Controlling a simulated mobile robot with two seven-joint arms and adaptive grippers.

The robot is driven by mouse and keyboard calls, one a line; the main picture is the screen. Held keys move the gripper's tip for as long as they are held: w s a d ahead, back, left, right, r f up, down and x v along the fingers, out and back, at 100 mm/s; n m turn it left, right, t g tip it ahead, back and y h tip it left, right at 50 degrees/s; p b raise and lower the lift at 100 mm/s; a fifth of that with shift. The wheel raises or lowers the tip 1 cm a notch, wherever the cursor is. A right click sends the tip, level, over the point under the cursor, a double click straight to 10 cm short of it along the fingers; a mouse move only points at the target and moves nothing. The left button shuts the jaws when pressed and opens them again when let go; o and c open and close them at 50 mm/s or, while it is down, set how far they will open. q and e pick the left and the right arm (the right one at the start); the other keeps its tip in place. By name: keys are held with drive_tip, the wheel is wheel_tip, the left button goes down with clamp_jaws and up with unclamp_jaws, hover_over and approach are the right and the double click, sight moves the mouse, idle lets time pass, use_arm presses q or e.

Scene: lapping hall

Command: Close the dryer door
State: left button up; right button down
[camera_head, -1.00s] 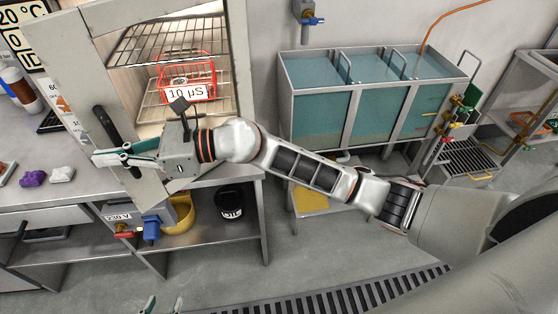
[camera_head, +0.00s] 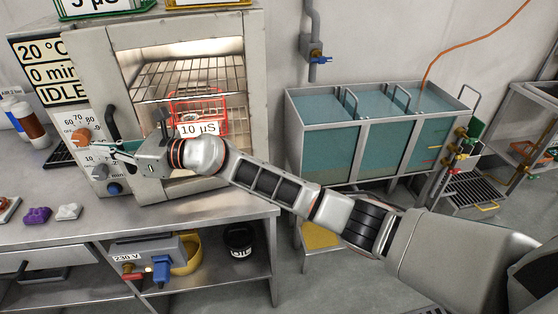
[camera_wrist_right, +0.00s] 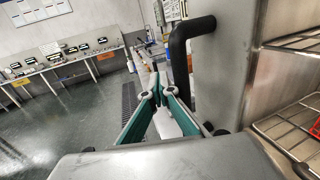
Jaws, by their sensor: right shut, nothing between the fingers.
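The dryer (camera_head: 90,75) is a grey cabinet on the left bench. Its door (camera_head: 180,32) has a large window showing the lit wire racks. My right gripper (camera_head: 112,150) is shut and empty, in front of the door's lower left, just below the handle. Its fingertips (camera_wrist_right: 155,92) meet beside the handle in the wrist view. My left gripper is out of view.
A red basket (camera_head: 197,105) labelled 10 µS stands inside on a rack. Knobs (camera_head: 82,136) line the panel left of the door. Purple (camera_head: 37,215) and white (camera_head: 68,211) pieces lie on the bench. Water tanks (camera_head: 385,140) stand to the right.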

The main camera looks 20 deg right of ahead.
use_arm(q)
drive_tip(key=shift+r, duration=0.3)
use_arm(e)
drive_tip(key=shift+w+a+m+t+h, duration=0.15)
drive_tip(key=shift+w+m+t+h, duration=0.25)
drive_tip(key=shift+w, duration=0.85)
drive_tip(key=shift+w+a+m+t+h, duration=0.25)
drive_tip(key=shift+w+t, duration=0.35)
drive_tip(key=shift+w, duration=0.65)
drive_tip(key=shift+d, duration=0.1)
